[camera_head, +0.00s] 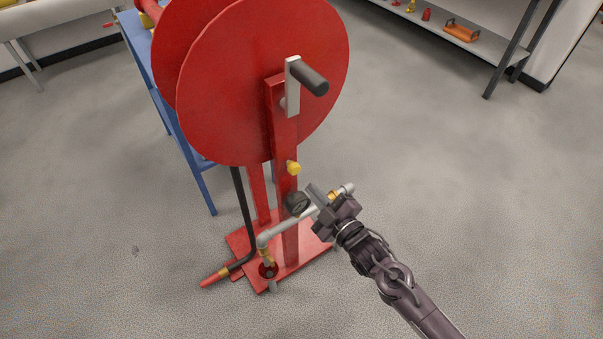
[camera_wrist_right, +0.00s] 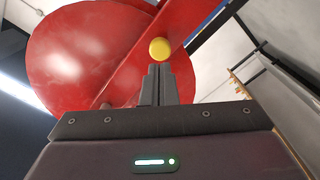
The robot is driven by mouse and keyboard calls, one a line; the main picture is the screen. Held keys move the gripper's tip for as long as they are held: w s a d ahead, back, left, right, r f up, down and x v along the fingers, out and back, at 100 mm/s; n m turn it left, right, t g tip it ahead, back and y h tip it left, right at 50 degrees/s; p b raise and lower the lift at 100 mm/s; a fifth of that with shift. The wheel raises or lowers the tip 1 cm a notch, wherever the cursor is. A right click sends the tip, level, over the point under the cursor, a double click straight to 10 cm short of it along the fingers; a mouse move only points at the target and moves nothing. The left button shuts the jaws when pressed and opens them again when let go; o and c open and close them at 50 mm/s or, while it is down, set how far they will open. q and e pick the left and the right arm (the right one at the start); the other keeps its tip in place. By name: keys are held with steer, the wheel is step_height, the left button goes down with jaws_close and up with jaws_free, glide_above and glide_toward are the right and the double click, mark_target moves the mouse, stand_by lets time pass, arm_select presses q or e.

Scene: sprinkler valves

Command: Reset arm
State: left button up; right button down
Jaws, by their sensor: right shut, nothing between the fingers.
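My right gripper (camera_head: 316,194) comes in from the lower right in the head view. It is shut and empty, beside the grey pipe (camera_head: 290,228) and dark gauge (camera_head: 297,203) at the lower front of the red hose reel stand. In the right wrist view its closed fingers (camera_wrist_right: 158,84) point up toward a yellow knob (camera_wrist_right: 160,49). This yellow knob (camera_head: 293,168) sits on the red post, a little above the fingers in the head view; whether they touch it I cannot tell. My left gripper is not in view.
The large red reel (camera_head: 262,85) has a crank with a black handle (camera_head: 309,78). A black hose with a red nozzle (camera_head: 215,277) hangs at the lower left. A blue frame (camera_head: 187,150) stands behind. A shelf (camera_head: 470,42) is at the upper right. The floor at right is clear.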

steer(key=shift+f, duration=0.1)
